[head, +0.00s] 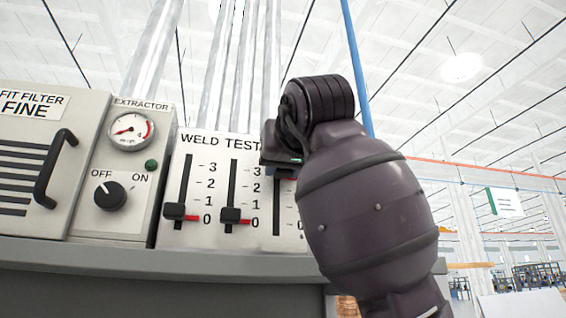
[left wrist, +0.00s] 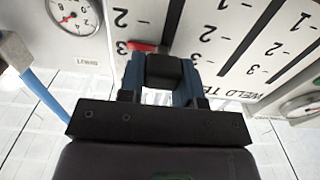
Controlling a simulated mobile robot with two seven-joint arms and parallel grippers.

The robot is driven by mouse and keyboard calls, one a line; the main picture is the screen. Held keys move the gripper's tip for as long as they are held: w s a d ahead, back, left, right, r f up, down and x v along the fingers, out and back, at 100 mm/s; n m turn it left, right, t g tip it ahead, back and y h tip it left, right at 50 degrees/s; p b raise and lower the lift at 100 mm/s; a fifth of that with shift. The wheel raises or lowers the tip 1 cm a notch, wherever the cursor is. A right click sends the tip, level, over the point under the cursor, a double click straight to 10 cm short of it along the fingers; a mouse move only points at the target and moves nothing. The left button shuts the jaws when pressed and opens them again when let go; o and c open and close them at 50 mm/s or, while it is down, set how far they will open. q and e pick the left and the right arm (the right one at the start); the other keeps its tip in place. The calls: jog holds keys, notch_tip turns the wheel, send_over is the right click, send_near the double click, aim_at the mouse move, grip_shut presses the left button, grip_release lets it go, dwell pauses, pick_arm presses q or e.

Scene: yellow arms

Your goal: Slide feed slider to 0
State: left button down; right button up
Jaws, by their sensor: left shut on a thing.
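The "WELD TEST" panel (head: 200,190) carries three vertical sliders with scales marked 0 to 3. My left gripper (head: 283,162) is at the top of the right-hand slider, partly hidden by my wrist. In the left wrist view, which is turned upside down, the gripper (left wrist: 162,76) is shut on a black slider knob (left wrist: 163,70). Its red pointer (left wrist: 140,46) is level with the 3. The left slider knob (head: 175,211) and middle slider knob (head: 231,215) are near 0. No "feed" label is readable. My right gripper is not in view.
Left of the sliders are an extractor dial (head: 131,130), a green button (head: 151,165), an off/on knob (head: 110,195) and a black handle (head: 54,168). A ledge (head: 150,260) runs below the panel. A blue pole (head: 357,65) rises behind my wrist.

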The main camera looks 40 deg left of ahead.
aim_at(278, 221)
pick_arm(q)
notch_tip(278, 221, down, 9)
jog(key=b, duration=0.5)
jog(key=shift+r+b, duration=0.2)
jog(key=shift+b, duration=0.1)
jog(key=shift+f, duration=0.15)
jog(key=c, duration=1.1)
grip_release()
jog(key=shift+c, duration=0.2)
jog(key=o, duration=0.3)
jog(key=shift+o, duration=0.2)
